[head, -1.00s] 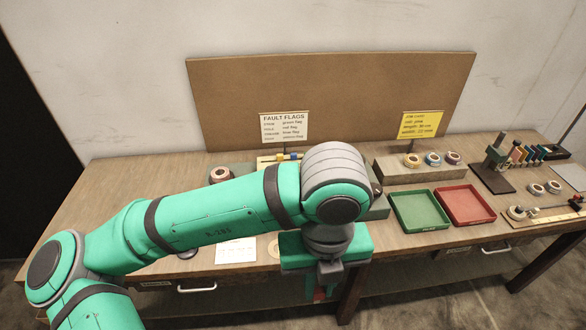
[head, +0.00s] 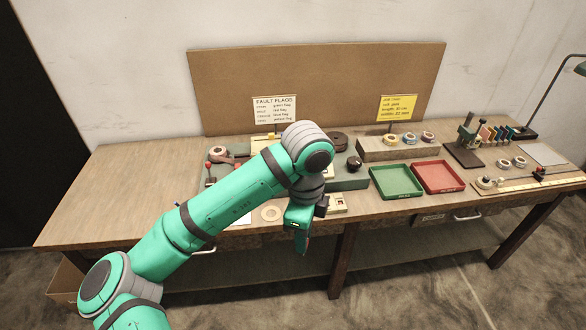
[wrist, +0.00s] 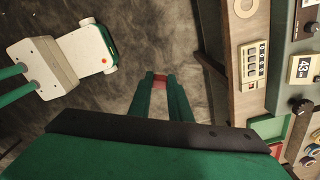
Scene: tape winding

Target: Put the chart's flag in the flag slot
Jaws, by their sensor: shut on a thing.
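My gripper (wrist: 160,82) is shut on a small red piece (wrist: 160,84), which looks like the red flag, between its two green fingers in the wrist view. In the head view my gripper (head: 301,245) hangs in front of the table's front edge, fingers down; the red piece is hidden there. The white fault flags chart (head: 274,109) stands at the back of the table; it pairs faults with green, red, blue and yellow flags. I cannot make out the flag slot.
A beige counter box (wrist: 254,62) sits near the table edge, beside a grey-green machine with a "43" display (wrist: 303,66). Green (head: 397,181) and red (head: 439,177) trays lie to the right. The left tabletop is clear.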

